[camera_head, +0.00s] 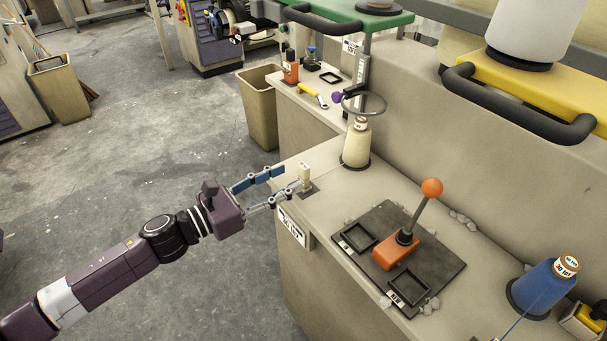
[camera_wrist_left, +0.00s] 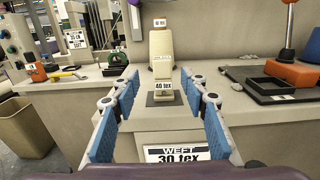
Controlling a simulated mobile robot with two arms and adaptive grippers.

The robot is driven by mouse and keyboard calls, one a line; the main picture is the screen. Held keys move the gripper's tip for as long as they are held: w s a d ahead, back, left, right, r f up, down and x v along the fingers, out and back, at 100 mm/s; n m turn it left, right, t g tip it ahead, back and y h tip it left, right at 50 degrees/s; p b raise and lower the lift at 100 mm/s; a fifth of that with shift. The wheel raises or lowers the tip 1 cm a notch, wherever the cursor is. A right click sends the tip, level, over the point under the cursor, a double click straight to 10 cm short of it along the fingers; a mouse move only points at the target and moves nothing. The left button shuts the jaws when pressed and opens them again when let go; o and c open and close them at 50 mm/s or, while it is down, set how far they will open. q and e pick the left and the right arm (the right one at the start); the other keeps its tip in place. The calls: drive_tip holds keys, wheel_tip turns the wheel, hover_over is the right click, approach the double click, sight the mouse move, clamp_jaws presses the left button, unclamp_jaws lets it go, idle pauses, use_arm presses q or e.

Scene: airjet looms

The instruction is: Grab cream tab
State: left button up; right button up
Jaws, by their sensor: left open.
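The cream tab (camera_head: 304,175) stands upright on a dark square base near the front edge of the beige counter, below and left of the cream yarn cone (camera_head: 357,143). In the left wrist view the tab (camera_wrist_left: 164,94) shows a "40 tex" label and stands in front of the cone (camera_wrist_left: 161,48). My left gripper (camera_head: 283,183) is open, its two blue-grey fingers pointing at the tab. In the wrist view the tab lies ahead, between the fingers in the picture. No finger clearly touches it. My right gripper is not in view.
An orange-knobbed lever (camera_head: 431,188) stands on a black plate (camera_head: 447,265) right of the tab. A blue cone (camera_head: 545,287) is at far right. A "WEFT 30 tex" sign (camera_wrist_left: 185,155) is on the counter's front. A beige bin (camera_head: 259,110) stands on the floor behind.

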sight(301, 173)
use_arm(q)
drive_tip(key=p+x, duration=0.2)
drive_tip(key=x, duration=0.3)
drive_tip(key=shift+d+r, duration=0.2)
drive_tip(key=shift+d, duration=0.1)
drive_tip(key=shift+w+d+f, duration=0.15)
drive_tip(key=shift+d, duration=0.05)
drive_tip(key=shift+c, duration=0.6)
clamp_jaws()
